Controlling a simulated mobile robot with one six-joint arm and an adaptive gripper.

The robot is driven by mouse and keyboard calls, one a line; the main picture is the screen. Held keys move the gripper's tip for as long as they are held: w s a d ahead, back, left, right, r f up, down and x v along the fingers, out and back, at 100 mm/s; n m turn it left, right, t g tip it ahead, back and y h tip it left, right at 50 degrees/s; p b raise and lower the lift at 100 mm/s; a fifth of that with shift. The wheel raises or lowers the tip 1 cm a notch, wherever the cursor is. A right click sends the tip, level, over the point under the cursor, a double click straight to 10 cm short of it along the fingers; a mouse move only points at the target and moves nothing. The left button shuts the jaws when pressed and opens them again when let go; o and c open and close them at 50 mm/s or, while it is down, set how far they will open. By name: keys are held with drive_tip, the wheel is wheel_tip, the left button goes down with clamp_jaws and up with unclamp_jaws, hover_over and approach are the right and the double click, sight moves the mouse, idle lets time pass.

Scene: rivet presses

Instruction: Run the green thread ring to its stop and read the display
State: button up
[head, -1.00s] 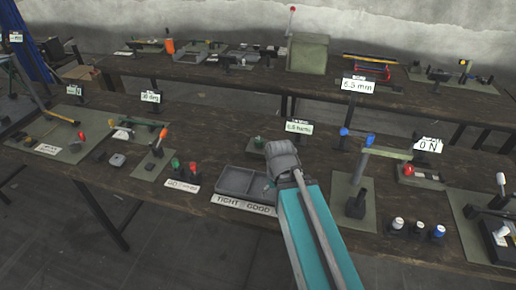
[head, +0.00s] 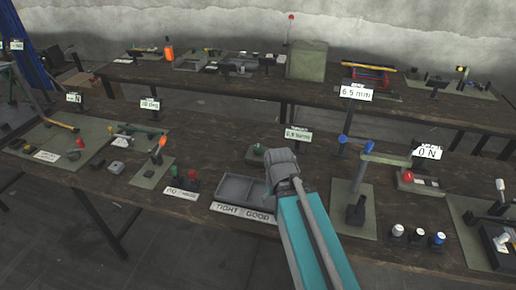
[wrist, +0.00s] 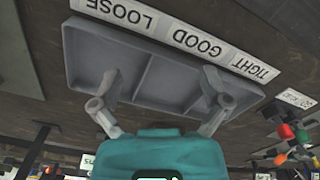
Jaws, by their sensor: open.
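A small green-topped piece (head: 177,175), which looks like the green thread ring, stands beside a red one (head: 193,176) behind a white label, left of the tray. Green and red pieces also show at the right edge of the wrist view (wrist: 284,131). A small display (head: 298,134) stands behind my gripper; it seems to read turns, but its digits are too small to be sure. A green-topped fixture (head: 257,150) on a mat is partly hidden by my gripper. My gripper (wrist: 160,74) is open and empty over the tray, apart from the green piece.
A grey divided tray (head: 237,184) lies at the front edge; the wrist view shows its labels (wrist: 203,42) for loose, good and tight, and empty compartments. A lever press (head: 358,200) and several knobs (head: 417,236) stand right. An orange-handled tool (head: 160,147) stands left.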

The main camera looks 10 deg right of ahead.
drive_tip(key=w+r+n+p, duration=0.3)
drive_tip(key=w+n, duration=0.1)
drive_tip(key=w, duration=0.5)
drive_tip(key=w+r+n+p, duration=0.2)
drive_tip(key=w+n, duration=0.3)
drive_tip(key=w, duration=0.3)
wheel_tip(320, 180, up, 4)
drive_tip(key=r+n+p, duration=0.1)
drive_tip(key=n+p, duration=0.4)
drive_tip(key=n, duration=0.4)
hover_over(258, 147)
drive_tip(key=shift+f, duration=0.25)
drive_tip(key=shift+f+b, duration=0.2)
drive_tip(key=shift+b, duration=0.2)
wheel_tip(258, 147, down, 13)
drive_tip(key=b, duration=1.3)
drive_tip(key=shift+f, duration=0.2)
drive_tip(key=c, duration=1.1)
drive_tip(key=shift+c, duration=0.2)
